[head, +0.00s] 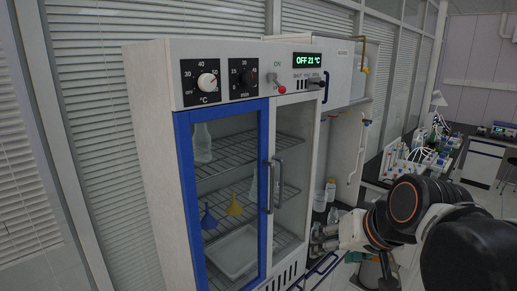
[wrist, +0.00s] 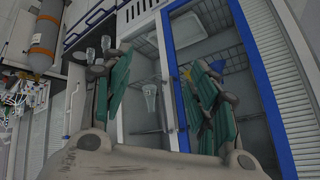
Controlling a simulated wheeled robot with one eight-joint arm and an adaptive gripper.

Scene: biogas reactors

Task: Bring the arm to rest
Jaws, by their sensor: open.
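My gripper (head: 322,234) is in front of the lower right side of a white cabinet (head: 152,110), at the end of my black arm. In the wrist view my gripper (wrist: 160,100) shows its two green-padded fingers spread wide apart, with nothing held between them. The cabinet's blue-framed door (head: 186,170) and its grey right door (head: 270,170) look closed. Through the glass I see wire shelves, a blue funnel (head: 208,217) and a yellow funnel (head: 234,206). A clear glass vessel (wrist: 150,105) shows between the fingers in the wrist view, behind the glass.
The cabinet's door handles (head: 278,185) stick out near my gripper. Bottles (head: 330,190) stand on a surface right of the cabinet. A bench with glassware (head: 425,155) lies farther right. A grey-orange cylinder (wrist: 46,38) is at the upper left of the wrist view.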

